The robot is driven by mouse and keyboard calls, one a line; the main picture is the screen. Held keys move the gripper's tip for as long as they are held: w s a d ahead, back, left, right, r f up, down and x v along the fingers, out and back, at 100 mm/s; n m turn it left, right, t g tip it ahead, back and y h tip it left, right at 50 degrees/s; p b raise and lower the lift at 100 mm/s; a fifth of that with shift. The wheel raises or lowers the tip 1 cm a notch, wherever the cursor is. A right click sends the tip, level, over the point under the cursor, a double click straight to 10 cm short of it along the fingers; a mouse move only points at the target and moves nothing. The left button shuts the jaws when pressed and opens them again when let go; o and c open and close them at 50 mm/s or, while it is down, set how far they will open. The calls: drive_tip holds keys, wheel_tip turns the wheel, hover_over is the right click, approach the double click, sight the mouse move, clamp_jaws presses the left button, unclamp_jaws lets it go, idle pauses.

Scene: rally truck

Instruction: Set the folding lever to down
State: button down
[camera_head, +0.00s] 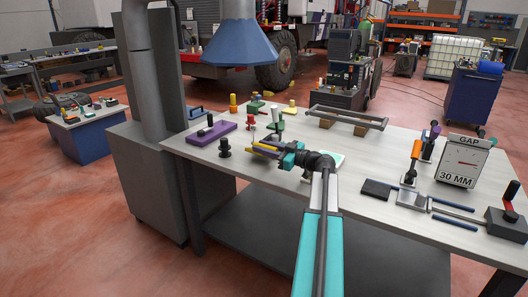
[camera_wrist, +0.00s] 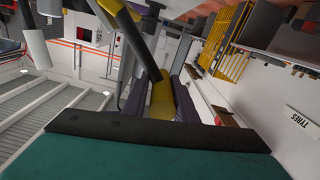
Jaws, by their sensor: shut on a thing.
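My gripper (camera_head: 268,149) is over the near left part of the workbench, with its arm coming from the front. In the wrist view, the dark jaws (camera_wrist: 172,97) are shut on a yellow bar (camera_wrist: 160,100), which looks to be the folding lever. A dark grey rod runs away from that yellow part, and another yellow piece (camera_wrist: 117,8) shows at the top. In the head view, the yellow bar (camera_head: 263,149) shows beside the jaws, low over the bench. The lever's pivot and its exact angle are hard to make out, partly hidden by my gripper.
The workbench (camera_head: 345,200) carries a purple block (camera_head: 208,134) and a black knob (camera_head: 224,148) left of my gripper. A grey rail (camera_head: 345,118) stands behind.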

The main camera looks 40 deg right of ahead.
drive_tip(key=shift+s+a+f+n+b, duration=0.1)
drive_tip(key=shift+a+f+n+b, duration=0.2)
drive_tip(key=shift+f+b, duration=0.45)
drive_tip(key=shift+r+b, duration=0.2)
drive_tip(key=shift+b, duration=0.1)
drive_tip(key=c, duration=1.5)
unclamp_jaws()
drive_tip(key=shift+r, duration=0.1)
drive_tip(key=shift+d, duration=0.1)
drive_tip(key=b+v, duration=0.1)
drive_tip(key=v, duration=1.2)
drive_tip(key=shift+s+b, duration=0.3)
drive_tip(key=shift+s, duration=0.1)
